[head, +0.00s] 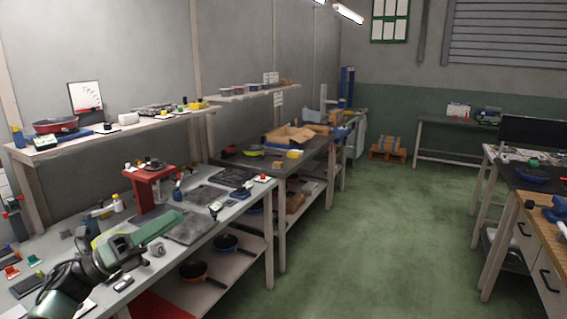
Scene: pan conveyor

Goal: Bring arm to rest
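My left arm comes in from the lower left over the near grey workbench (215,232). Its green and black end, with my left gripper (168,222), points right and away above the bench top. The fingers are too small and too much in line with the arm to tell if they are open or shut, and I cannot make out anything held. My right gripper is out of view.
A red stand (150,174) and dark mats (190,230) are on the bench near the arm. Pans (194,270) sit on its lower shelf. A wall shelf (110,131) runs above. A wood-topped bench (545,225) stands at right. The green floor (370,240) between is clear.

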